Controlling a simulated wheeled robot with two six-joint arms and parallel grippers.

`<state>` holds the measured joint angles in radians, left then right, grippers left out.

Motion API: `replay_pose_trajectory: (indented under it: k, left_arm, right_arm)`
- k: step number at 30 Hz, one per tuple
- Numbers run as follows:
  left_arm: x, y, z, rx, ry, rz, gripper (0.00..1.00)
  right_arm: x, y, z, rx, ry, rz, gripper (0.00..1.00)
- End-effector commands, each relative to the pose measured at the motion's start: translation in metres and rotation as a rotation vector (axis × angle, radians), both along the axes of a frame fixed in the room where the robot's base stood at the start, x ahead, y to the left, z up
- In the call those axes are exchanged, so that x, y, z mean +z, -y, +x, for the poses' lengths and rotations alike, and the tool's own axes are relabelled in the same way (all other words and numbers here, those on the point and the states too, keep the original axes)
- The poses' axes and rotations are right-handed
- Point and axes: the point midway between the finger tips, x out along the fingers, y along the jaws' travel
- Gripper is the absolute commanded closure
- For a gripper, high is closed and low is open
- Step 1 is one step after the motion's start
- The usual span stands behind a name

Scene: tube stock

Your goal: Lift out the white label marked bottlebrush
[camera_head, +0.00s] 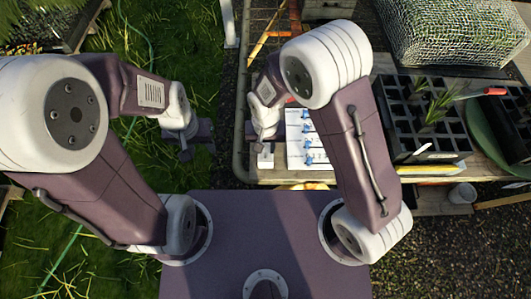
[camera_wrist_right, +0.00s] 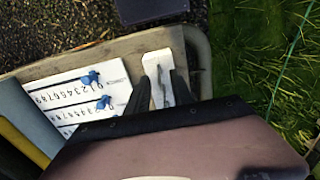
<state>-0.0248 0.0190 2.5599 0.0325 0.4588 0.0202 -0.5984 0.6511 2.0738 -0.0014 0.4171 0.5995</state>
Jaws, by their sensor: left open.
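The black cell tray (camera_head: 392,118) stands on the table at the right, with seedlings. A plain white label (camera_head: 424,149) sticks up at its front edge; its writing is too small to read. My right gripper (camera_head: 264,138) is over the table's near left corner. In the right wrist view, its two dark fingers (camera_wrist_right: 160,80) are apart, either side of a small white piece (camera_wrist_right: 157,62) with a faint dark mark. I cannot tell whether they touch it. My left gripper (camera_head: 190,140) is open and empty over the grass, left of the table.
White numbered strips with blue sliders (camera_head: 307,157) lie right of my right gripper and show in the wrist view (camera_wrist_right: 75,95). A red-handled tool (camera_head: 489,90) and a green dish (camera_head: 484,125) are at the right. A mesh-covered bundle (camera_head: 455,30) is behind. A grey cup (camera_head: 462,193) stands in front.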

Motion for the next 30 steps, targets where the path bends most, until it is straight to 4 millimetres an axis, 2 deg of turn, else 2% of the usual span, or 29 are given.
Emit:
replay_pose_trajectory:
  k: [1,2,4,5,30]
  left_arm:
    - [0.0,0.0,0.0,0.0,0.0,0.0,0.57]
    - [0.0,0.0,0.0,0.0,0.0,0.0,0.57]
    - [0.0,0.0,0.0,0.0,0.0,0.0,0.57]
    - [0.0,0.0,0.0,0.0,0.0,0.0,0.57]
    - [0.0,0.0,0.0,0.0,0.0,0.0,0.57]
  right_arm:
    - [0.0002,0.0,0.0,0.0,0.0,0.0,0.72]
    - [0.0003,0.0,0.0,0.0,0.0,0.0,0.78]
    - [0.0004,0.0,0.0,0.0,0.0,0.0,0.97]
    - [0.0004,0.0,0.0,0.0,0.0,0.0,1.0]
    - [0.0006,0.0,0.0,0.0,0.0,0.0,1.0]
